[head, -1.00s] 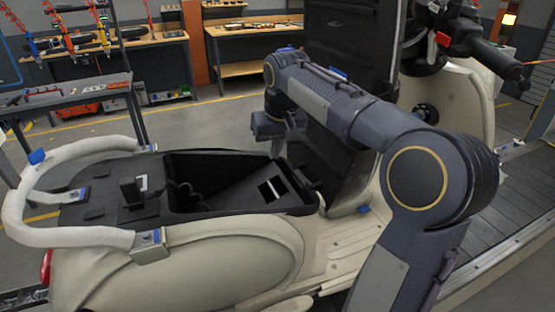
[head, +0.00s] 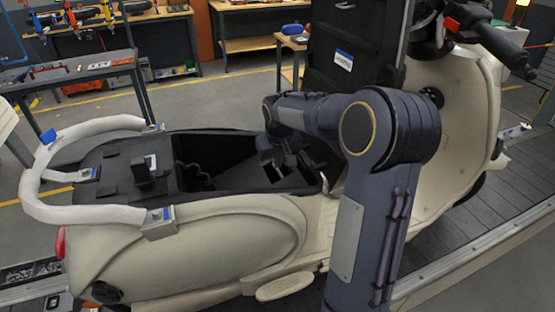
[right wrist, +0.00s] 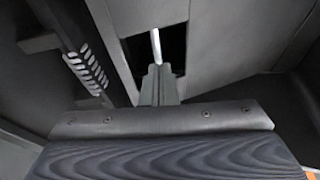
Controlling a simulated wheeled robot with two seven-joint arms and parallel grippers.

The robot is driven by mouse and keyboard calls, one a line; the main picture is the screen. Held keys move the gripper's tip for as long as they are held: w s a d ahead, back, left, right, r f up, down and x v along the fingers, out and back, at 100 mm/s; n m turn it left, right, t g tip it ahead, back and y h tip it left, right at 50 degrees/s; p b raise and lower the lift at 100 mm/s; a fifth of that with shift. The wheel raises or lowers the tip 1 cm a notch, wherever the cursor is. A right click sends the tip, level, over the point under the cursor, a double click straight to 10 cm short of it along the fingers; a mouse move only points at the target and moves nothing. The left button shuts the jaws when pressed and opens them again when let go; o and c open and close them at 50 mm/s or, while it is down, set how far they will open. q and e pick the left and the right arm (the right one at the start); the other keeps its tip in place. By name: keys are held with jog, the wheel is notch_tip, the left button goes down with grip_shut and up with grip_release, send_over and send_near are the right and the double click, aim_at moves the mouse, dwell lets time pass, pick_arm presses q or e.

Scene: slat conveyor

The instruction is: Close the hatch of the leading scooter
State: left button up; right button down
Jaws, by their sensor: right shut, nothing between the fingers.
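The cream scooter (head: 190,250) stands side-on with its handlebar to the right. Its black hatch (head: 340,75) stands open, upright at the front end of the dark storage compartment (head: 190,180). My right arm reaches across in front of the hatch's lower part and hides it. My right gripper (head: 283,172) points down at the front end of the compartment, close to the hatch's foot. In the right wrist view its fingers (right wrist: 158,85) are shut and empty, with dark compartment surfaces behind them. I cannot tell whether they touch anything. My left gripper is out of view.
A white grab rail (head: 90,215) curves round the scooter's tail. The slatted conveyor (head: 500,195) runs under and beyond the scooter. Workbenches (head: 250,45) and a tool rack (head: 70,75) stand behind, across open floor.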

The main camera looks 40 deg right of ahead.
jog(key=shift+f, duration=0.15)
notch_tip(320, 180, down, 6)
jog(key=d+b, duration=0.2)
jog(key=b, duration=0.2)
jog(key=shift+s, duration=0.35)
